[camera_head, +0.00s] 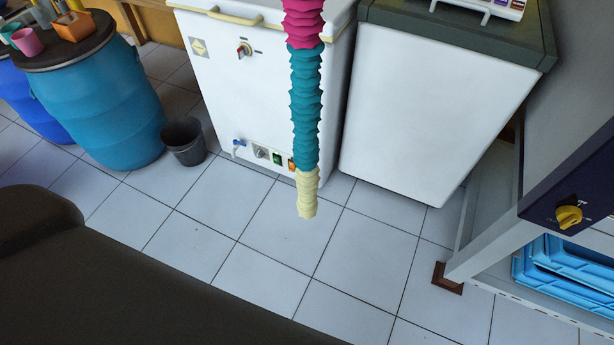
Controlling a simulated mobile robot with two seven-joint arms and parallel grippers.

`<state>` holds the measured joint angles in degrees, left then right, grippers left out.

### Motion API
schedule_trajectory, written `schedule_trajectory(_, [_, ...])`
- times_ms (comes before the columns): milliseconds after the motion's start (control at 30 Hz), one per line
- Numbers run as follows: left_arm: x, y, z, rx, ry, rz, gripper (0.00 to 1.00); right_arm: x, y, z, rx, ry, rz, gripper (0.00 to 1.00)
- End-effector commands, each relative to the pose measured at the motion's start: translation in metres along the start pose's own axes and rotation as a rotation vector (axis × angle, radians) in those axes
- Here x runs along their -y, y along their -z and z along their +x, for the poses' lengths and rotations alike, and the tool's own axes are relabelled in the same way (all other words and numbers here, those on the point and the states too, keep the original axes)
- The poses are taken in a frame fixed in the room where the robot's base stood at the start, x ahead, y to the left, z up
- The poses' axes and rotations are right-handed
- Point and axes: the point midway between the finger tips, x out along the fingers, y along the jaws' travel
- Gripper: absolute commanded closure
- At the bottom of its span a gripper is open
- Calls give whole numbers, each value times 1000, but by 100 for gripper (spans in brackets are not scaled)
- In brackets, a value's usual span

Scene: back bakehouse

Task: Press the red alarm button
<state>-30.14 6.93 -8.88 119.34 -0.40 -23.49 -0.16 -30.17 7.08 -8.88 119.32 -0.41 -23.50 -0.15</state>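I cannot make out a red alarm button in the head view. The white chest-like machine (270,95) at the back has a small dial with some red on it (244,48) high on its front. Low on the same front are a blue tap, a small knob, and small green and orange-red switches (284,160); they are too small to tell more. Neither of my grippers is in view.
A ridged pink, teal and cream column (305,100) hangs in front of the machine. Blue drums (105,105) and a grey bin (184,141) stand left, a white cabinet (425,110) right. A rack holds blue crates (565,275). Tiled floor (260,265) is clear mid-view.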

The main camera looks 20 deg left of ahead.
Motion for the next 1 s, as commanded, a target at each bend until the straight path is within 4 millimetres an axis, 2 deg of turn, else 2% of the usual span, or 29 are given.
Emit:
schedule_trajectory(33, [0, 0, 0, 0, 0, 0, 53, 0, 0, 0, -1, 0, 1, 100])
schedule_trajectory(400, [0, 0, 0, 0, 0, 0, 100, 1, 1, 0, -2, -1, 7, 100])
schedule_trajectory(1000, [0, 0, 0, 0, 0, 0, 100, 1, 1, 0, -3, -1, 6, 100])
